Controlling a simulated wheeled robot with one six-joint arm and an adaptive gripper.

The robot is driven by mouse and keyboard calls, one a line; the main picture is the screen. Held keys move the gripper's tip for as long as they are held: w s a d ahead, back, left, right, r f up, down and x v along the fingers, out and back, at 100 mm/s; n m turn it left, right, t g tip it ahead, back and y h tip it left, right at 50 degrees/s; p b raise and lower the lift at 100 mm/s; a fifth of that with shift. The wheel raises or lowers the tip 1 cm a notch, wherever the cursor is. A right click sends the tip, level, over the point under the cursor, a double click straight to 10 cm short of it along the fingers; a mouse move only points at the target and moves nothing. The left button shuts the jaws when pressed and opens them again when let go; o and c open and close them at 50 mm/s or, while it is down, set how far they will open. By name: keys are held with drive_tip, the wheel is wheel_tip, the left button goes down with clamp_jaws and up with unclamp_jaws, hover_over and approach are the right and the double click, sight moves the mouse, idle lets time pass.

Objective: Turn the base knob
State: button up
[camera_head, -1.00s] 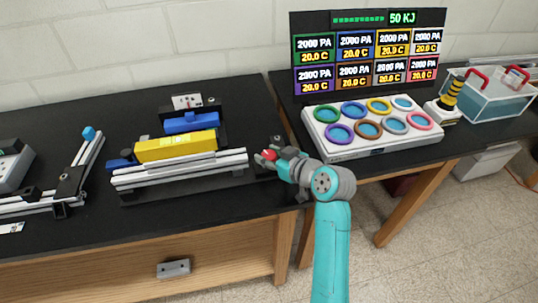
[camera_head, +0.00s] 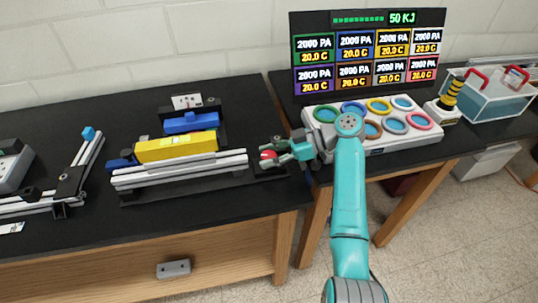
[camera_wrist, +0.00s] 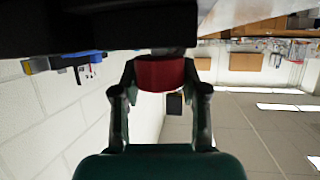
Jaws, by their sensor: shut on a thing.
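The base knob (camera_head: 267,156) is a small red cylinder at the right end of the extrusion frame (camera_head: 180,177), near the table's right edge. My gripper (camera_head: 272,154) reaches it from the right, and its fingers are closed around the knob. In the wrist view the red knob (camera_wrist: 160,73) sits between the two fingertips of my gripper (camera_wrist: 160,86), with a finger on each side. A yellow block (camera_head: 176,146) and a blue block (camera_head: 192,122) are mounted on the frame.
A white panel with several coloured rings (camera_head: 375,148) stands to the right, under a display board (camera_head: 368,60); my arm passes in front of it. A clear bin with red handles (camera_head: 490,97) is at the far right. Another rail assembly (camera_head: 72,180) lies at the left.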

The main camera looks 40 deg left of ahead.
drive_tip(key=shift+n+g+h, duration=0.7)
drive_tip(key=shift+n, duration=0.1)
drive_tip(key=shift+f+n+h, duration=0.15)
drive_tip(key=shift+n+h, duration=0.15)
drive_tip(key=o, duration=1.2)
drive_tip(key=shift+c, duration=0.2)
